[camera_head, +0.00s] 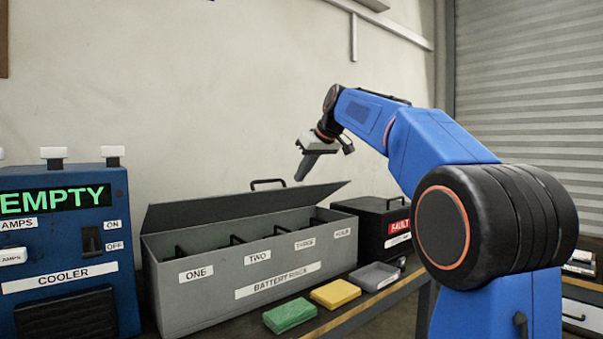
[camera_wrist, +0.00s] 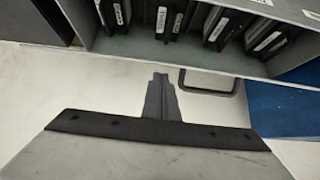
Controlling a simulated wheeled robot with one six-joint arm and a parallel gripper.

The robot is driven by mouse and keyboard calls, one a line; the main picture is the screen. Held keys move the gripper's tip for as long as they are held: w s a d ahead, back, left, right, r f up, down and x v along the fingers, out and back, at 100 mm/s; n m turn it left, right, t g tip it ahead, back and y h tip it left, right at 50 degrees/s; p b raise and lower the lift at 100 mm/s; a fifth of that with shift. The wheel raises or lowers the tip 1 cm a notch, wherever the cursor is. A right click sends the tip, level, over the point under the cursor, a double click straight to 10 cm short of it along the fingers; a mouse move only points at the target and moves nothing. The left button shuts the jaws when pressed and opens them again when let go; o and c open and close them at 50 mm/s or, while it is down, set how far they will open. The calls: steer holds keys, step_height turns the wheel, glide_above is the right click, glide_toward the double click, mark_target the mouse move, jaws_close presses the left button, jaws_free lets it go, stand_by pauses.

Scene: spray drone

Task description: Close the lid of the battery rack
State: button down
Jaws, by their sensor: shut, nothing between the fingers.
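The grey battery rack (camera_head: 250,275) stands on the bench with its lid (camera_head: 215,207) raised and tilted back at the rear. A dark handle (camera_head: 268,183) sticks up from the lid's top edge and also shows in the wrist view (camera_wrist: 208,93). My gripper (camera_head: 300,178) is shut and empty, pointing down just above the lid's edge, right of the handle. In the wrist view my gripper (camera_wrist: 161,78) is beside the handle, with the rack's open inside (camera_wrist: 140,48) beyond it. I cannot tell whether the fingers touch the lid.
A blue cooler unit (camera_head: 65,250) reading EMPTY stands left of the rack. A black box with a red FAULT label (camera_head: 380,222) stands right. Green (camera_head: 290,315), yellow (camera_head: 335,293) and grey (camera_head: 374,276) blocks lie along the bench front. A wall is behind.

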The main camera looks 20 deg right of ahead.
steer(key=s+d+f+t, duration=0.1)
steer(key=s+f, duration=0.4)
steer(key=f, duration=0.6)
steer(key=shift+d+f+t+y, duration=0.3)
steer(key=shift+d+t+y, duration=0.1)
steer(key=shift+t, duration=0.4)
steer(key=shift+s, duration=0.1)
